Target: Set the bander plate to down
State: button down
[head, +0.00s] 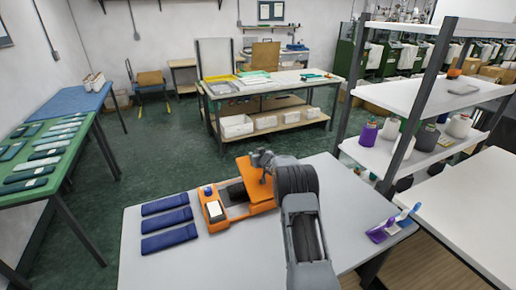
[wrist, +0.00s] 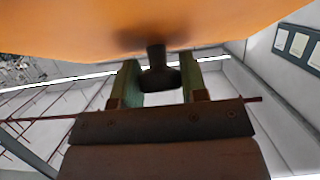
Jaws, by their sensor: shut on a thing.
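The bander (head: 240,202) is an orange machine on the light grey table. Its orange plate (head: 258,180) stands raised at the right end, tilted up rather than lying flat. In the wrist view the plate's orange face (wrist: 150,25) fills the top, with a dark knob (wrist: 157,78) sticking out of it. My gripper (wrist: 157,85) has its two green-padded fingers on either side of this knob and is shut on it. In the head view my gripper (head: 262,160) is at the plate's upper edge, partly hidden by my arm.
Three dark blue folded pieces (head: 167,222) lie left of the bander. Brushes with purple and blue parts (head: 395,225) lie at the table's right end. A shelf rack with yarn cones (head: 390,130) stands close on the right. The table's front left is clear.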

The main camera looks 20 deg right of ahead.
jog(key=shift+w+f+g+p, duration=0.35)
jog(key=shift+w+p, duration=0.25)
jog(key=shift+p, duration=0.35)
jog(key=c, duration=0.7)
grip_release()
jog(key=shift+s+f, duration=0.1)
jog(key=shift+f, duration=0.05)
jog(key=shift+o, duration=0.2)
jog(key=shift+s+r+b, duration=0.2)
jog(key=shift+s+b, duration=0.25)
jog(key=shift+s, duration=0.15)
jog(key=b+v, duration=0.3)
jog(key=v, duration=0.9)
jog(key=shift+s+r, duration=0.2)
jog(key=shift+r, duration=0.1)
